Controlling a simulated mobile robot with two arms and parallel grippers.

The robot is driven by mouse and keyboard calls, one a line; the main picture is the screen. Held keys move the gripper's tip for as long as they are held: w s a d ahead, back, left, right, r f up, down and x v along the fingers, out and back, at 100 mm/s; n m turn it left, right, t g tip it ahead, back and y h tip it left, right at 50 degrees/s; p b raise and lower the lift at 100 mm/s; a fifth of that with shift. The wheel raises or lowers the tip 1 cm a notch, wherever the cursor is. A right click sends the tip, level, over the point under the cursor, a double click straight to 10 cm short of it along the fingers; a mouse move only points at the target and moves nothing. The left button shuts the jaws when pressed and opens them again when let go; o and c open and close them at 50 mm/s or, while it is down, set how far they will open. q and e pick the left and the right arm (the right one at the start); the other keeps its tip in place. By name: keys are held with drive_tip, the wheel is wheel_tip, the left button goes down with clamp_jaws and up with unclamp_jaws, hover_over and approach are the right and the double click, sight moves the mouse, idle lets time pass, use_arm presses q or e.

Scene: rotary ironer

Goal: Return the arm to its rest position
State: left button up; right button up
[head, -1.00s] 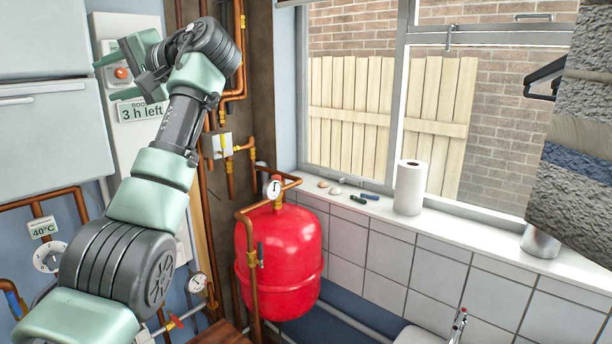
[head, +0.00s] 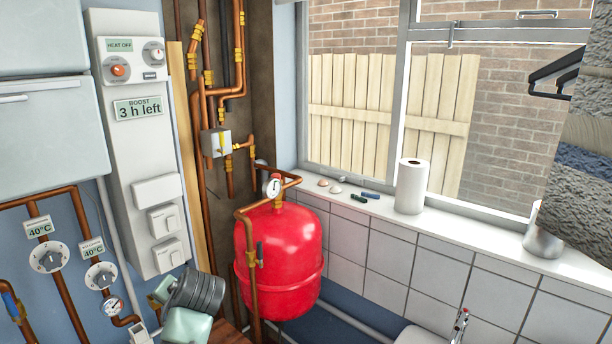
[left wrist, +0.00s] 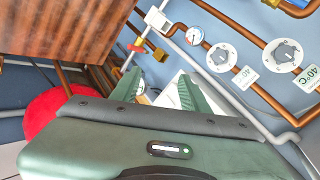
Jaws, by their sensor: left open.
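My left arm (head: 192,300) is low at the bottom edge of the head view, left of the red tank. Only a dark grey joint and some pale green casing show there. In the left wrist view my left gripper (left wrist: 160,84) has its two green fingers spread apart, with nothing held between them. A white surface shows behind and between the fingers. My right gripper is in neither view.
A white control panel (head: 140,170) reading "3 h left" stands on the wall above my arm. A red tank (head: 285,262) with copper pipes is to its right. Two 40°C dials (head: 47,258) are to its left. A brown wooden panel (left wrist: 60,40) is close in the left wrist view.

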use_arm(q)
drive_tip(key=s+d+f+g+h, duration=0.1)
drive_tip(key=s+d+f+h, duration=0.1)
drive_tip(key=s+f, duration=0.7)
drive_tip(key=s+d+f+h, duration=0.25)
drive_tip(key=s+f, duration=0.35)
drive_tip(key=s, duration=0.4)
drive_tip(key=s+d+f+n+g+h, duration=0.1)
drive_tip(key=s+d, duration=0.2)
drive_tip(key=s, duration=0.6)
drive_tip(key=s+d+f+g+h, duration=0.1)
drive_tip(key=s+d+h, duration=0.1)
drive_tip(key=s, duration=0.8)
wheel_tip(320, 180, down, 33)
drive_tip(key=s+g+b, duration=0.2)
drive_tip(key=b, duration=0.4)
drive_tip(key=s+a+f+b, duration=0.2)
drive_tip(key=s+f+b, duration=0.2)
drive_tip(key=s+f, duration=1.2)
wheel_tip(320, 180, down, 4)
drive_tip(key=shift+s+a+f+g+b, duration=0.1)
drive_tip(key=shift+s+a+g+b, duration=0.1)
drive_tip(key=shift+a+g+b, duration=0.15)
drive_tip(key=shift+y, duration=0.25)
